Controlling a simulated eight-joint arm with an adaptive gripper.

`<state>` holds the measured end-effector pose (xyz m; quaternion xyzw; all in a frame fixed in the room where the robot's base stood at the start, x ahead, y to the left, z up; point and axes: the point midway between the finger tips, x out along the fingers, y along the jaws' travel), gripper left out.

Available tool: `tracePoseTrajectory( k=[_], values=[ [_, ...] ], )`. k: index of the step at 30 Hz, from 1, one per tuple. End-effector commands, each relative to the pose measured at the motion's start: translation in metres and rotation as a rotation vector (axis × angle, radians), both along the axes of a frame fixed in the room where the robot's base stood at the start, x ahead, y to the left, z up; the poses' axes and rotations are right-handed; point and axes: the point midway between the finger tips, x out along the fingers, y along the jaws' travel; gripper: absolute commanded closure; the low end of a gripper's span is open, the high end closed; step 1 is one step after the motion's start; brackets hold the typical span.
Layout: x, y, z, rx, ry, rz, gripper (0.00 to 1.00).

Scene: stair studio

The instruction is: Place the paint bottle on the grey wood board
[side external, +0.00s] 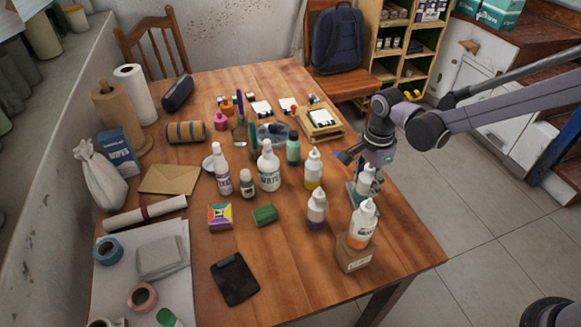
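Several white paint bottles with pointed caps stand on the right half of the table: one with yellow paint (314,171), one with purple (317,209) and one with orange (362,224) on a small cardboard box. Another white bottle (366,181) is right at my gripper (358,173), partly covered; I cannot tell whether the fingers touch it. The fingers point down at the table's right side, and their gap is unclear. No board is plainly grey wood; a dark flat slab (235,279) lies at the front, and a grey block (161,257) lies on white paper at the left.
Larger white bottles (268,167), a green bottle (293,149) and a green block (264,215) crowd the middle. A wooden tray (319,122) lies at the back right. An envelope (170,180) and paper rolls are at the left.

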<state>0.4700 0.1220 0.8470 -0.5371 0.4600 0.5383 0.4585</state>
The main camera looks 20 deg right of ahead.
Motion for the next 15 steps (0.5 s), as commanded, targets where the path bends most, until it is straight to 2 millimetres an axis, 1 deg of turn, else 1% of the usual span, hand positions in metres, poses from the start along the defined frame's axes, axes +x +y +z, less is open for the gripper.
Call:
tracePoseTrajectory(
  k=[1, 2, 3, 11, 15],
  values=[
    [0.0000, 0.0000, 0.0000, 0.000, 0.000, 0.000, 0.45],
    [0.0000, 0.0000, 0.0001, 0.000, 0.000, 0.000, 0.36],
    [0.0000, 0.0000, 0.0001, 0.000, 0.000, 0.000, 0.34],
    [0.0000, 0.0000, 0.0004, 0.000, 0.000, 0.000, 0.34],
    [0.0001, 0.0000, 0.0066, 0.000, 0.000, 0.000, 0.34]
  ],
)
